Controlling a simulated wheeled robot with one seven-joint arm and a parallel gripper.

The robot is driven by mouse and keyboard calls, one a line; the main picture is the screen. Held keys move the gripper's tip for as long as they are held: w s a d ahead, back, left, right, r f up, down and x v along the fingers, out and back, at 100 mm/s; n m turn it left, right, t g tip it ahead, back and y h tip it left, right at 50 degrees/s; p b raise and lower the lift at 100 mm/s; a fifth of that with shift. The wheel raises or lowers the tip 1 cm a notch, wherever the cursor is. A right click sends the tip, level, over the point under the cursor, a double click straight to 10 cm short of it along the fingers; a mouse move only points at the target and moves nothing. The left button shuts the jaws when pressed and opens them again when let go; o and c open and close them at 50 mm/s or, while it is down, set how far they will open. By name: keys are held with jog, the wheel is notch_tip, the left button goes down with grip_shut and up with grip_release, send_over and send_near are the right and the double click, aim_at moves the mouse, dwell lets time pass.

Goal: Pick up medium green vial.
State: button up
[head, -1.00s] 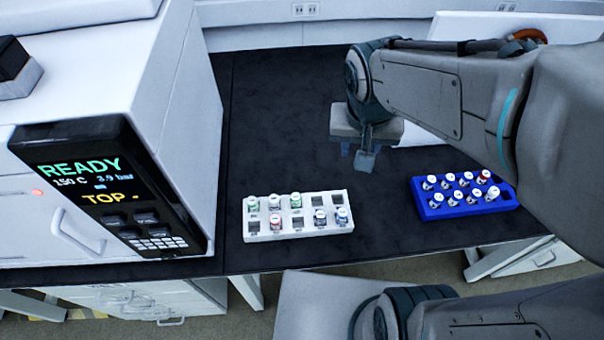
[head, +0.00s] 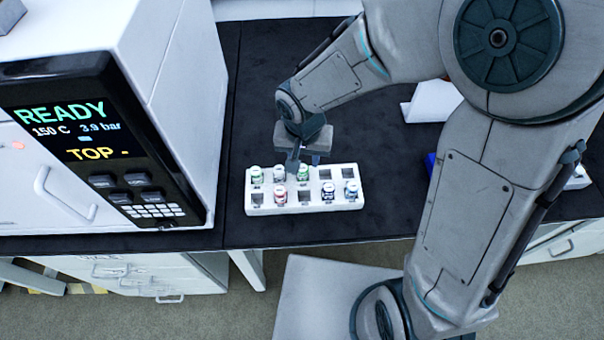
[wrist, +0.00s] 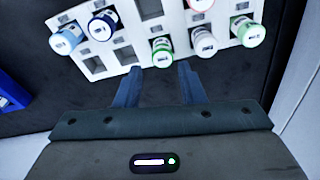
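Two vials with green caps stand upright in the back row of the white rack (head: 300,208). One is at the middle (head: 304,173), nearest my fingers, and also in the wrist view (wrist: 162,50). The other is at the left end (head: 256,175), at the right in the wrist view (wrist: 248,33). I cannot tell from labels which is the medium one. My gripper (head: 303,163) points down at the rack's back edge, open and empty. In the wrist view its fingertips (wrist: 160,68) are apart, with the middle green vial just beyond them.
A pale-capped vial (head: 279,174) stands between the greens. A red vial (head: 280,194), a dark blue vial (head: 328,190) and a light blue vial (head: 350,190) fill the front row, with empty slots. The white instrument (head: 175,90) stands left. A blue rack (wrist: 10,95) is partly hidden.

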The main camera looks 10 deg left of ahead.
aim_at(302, 169)
jog(key=shift+w+a+f, duration=0.1)
jog(key=shift+f, duration=1.3)
jog(key=shift+w+a+f, duration=0.1)
jog(key=shift+f, duration=1.25)
jog(key=c, duration=0.8)
